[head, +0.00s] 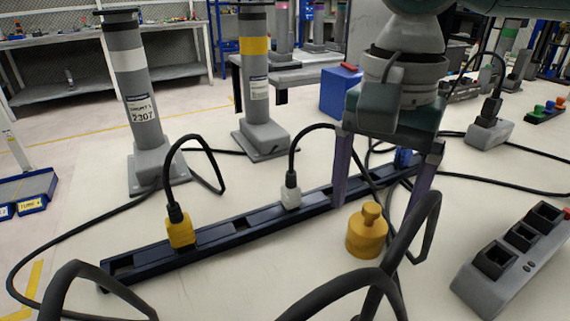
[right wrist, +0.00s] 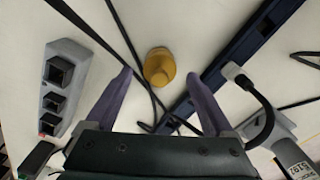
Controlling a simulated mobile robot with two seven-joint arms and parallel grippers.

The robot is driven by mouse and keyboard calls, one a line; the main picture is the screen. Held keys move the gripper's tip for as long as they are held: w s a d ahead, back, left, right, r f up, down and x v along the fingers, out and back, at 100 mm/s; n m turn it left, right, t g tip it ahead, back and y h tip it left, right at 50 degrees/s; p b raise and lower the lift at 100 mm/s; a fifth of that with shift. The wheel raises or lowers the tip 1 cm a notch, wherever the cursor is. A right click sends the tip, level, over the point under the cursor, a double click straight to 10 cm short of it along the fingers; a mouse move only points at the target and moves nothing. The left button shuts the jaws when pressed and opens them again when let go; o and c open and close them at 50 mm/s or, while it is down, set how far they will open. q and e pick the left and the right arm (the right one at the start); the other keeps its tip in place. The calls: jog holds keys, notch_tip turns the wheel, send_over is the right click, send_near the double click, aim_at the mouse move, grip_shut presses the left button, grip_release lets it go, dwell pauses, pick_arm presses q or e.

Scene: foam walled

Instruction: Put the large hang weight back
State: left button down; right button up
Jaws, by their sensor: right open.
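The large hang weight, a brass-yellow cylinder with a knob on top (head: 367,232), stands upright on the pale table in front of the long dark rail. In the right wrist view the weight (right wrist: 159,66) shows between and just beyond the fingertips. My right gripper (head: 378,205) is open and empty, its two purple fingers pointing down, spread wider than the weight. In the right wrist view the gripper (right wrist: 159,75) is roughly centred on it; I see no contact. My left gripper is not in view. No clear resting place for the weight shows.
The dark rail (head: 220,233) holds a yellow plug (head: 180,231), a white plug (head: 290,195) and a blue plug (head: 403,158). A grey socket block (head: 510,262) lies at right. Black cables cross the table close to the weight. Two grey posts (head: 130,95) (head: 256,85) stand behind.

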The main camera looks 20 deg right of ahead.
aim_at(371, 207)
notch_tip(371, 207, up, 8)
jog(key=shift+r+p, duration=0.2)
jog(key=shift+p, duration=0.75)
jog(key=shift+a, duration=0.1)
jog(key=s+a+r+n+t+y+p, duration=0.1)
jog(key=s+a+r+n+y+p, duration=0.1)
jog(key=s+a+n+p, duration=0.35)
jog(key=s+a+r+n+t+y+p, duration=0.1)
jog(key=s+a+r+n+y+p, duration=0.1)
jog(key=a+n+p, duration=0.5)
jog(key=s+d+r+n+t+h+p, duration=0.1)
jog(key=s+d+r+t+h+p, duration=0.1)
jog(key=s+d+r+h+p, duration=0.55)
notch_tip(371, 207, up, 35)
jog(key=s+d+y+p, duration=0.1)
jog(key=d+y+p, duration=0.1)
jog(key=p, duration=3.6)
jog(key=shift+f+y, duration=0.15)
jog(key=shift+y, duration=0.7)
